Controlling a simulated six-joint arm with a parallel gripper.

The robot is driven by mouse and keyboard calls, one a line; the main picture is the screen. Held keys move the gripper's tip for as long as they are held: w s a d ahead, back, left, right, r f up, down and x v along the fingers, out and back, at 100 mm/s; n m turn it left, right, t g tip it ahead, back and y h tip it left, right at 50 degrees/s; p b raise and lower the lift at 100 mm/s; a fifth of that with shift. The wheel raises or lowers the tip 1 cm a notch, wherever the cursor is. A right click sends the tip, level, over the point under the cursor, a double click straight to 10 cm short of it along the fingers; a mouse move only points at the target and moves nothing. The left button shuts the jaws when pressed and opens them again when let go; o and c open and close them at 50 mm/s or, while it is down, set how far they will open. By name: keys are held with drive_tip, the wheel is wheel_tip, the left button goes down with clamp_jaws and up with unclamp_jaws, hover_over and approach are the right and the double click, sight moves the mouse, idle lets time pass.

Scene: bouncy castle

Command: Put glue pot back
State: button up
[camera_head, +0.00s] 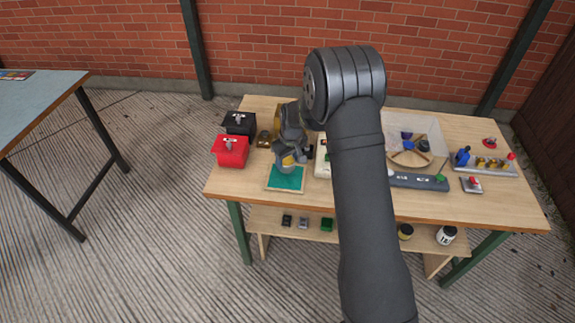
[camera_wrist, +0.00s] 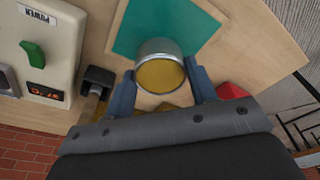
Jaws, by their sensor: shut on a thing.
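The glue pot, a round silver tin with amber contents (camera_wrist: 158,72), sits between the two fingers of my gripper (camera_wrist: 161,82) in the wrist view. My gripper is shut on it. In the head view my gripper (camera_head: 289,160) is over the back part of a teal mat (camera_head: 286,179) with a pale wooden border, and a bit of yellow shows at the fingers. The teal mat also shows behind the pot in the wrist view (camera_wrist: 140,28). I cannot tell whether the pot touches the mat or hangs just above it.
A red box (camera_head: 230,152) and a black box (camera_head: 239,123) stand left on the workbench (camera_head: 225,186). A cream power box (camera_wrist: 40,55) with a green switch stands close beside my gripper. Jars stand on the lower shelf.

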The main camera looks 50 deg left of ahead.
sight(288, 162)
drive_tip(key=shift+f, duration=1.45)
drive_tip(key=o, duration=1.3)
drive_tip(key=shift+f, duration=0.15)
drive_tip(key=r, duration=0.4)
drive_tip(key=d+r, duration=0.1)
drive_tip(key=r, duration=0.3)
drive_tip(key=d+r, duration=0.1)
drive_tip(key=r, duration=0.3)
drive_tip(key=shift+r, duration=0.1)
